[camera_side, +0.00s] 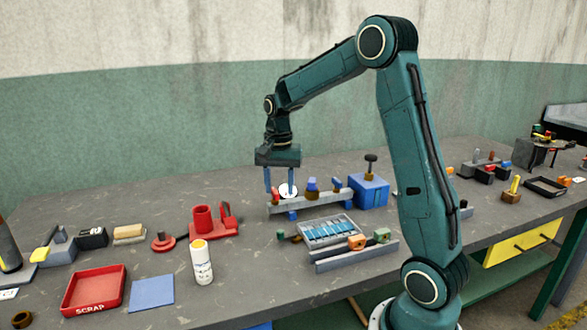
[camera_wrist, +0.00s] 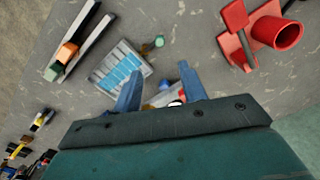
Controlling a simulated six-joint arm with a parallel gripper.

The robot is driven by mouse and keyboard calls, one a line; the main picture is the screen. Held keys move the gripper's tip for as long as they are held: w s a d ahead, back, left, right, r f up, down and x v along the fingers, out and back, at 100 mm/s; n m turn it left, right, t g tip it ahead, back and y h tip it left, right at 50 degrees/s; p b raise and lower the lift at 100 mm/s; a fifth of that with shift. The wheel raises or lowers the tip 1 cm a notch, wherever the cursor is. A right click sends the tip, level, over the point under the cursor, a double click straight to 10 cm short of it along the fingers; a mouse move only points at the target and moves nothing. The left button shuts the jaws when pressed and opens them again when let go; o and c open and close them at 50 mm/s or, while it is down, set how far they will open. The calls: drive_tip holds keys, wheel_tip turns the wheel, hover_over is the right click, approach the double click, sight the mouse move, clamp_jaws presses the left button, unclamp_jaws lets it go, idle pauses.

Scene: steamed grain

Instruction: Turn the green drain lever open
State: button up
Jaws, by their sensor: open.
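No part reads clearly as a drain lever in either view. A small green piece (camera_side: 382,234) sits by the right end of a grey rail, beside an orange piece (camera_side: 356,242). Another small dark green knob (camera_side: 280,234) lies left of the grey tray; a teal-green knob also shows beside the tray in the wrist view (camera_wrist: 159,41). My gripper (camera_side: 279,188) is open, pointing down at the left end of a raised grey bar, near a white round dial (camera_side: 288,190). Its spread fingers show in the wrist view (camera_wrist: 160,72), with nothing clearly held.
The grey bar (camera_side: 315,202) carries several small fittings and leads to a blue box (camera_side: 369,191). A slotted tray (camera_side: 328,231) with blue pieces lies in front. A red fixture (camera_side: 213,223), white bottle (camera_side: 201,262) and red scrap tray (camera_side: 94,291) stand left.

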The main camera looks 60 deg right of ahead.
drive_tip(key=shift+f, duration=0.15)
wheel_tip(320, 180, down, 14)
drive_tip(key=shift+r, duration=0.15)
idle(0.8)
clamp_jaws()
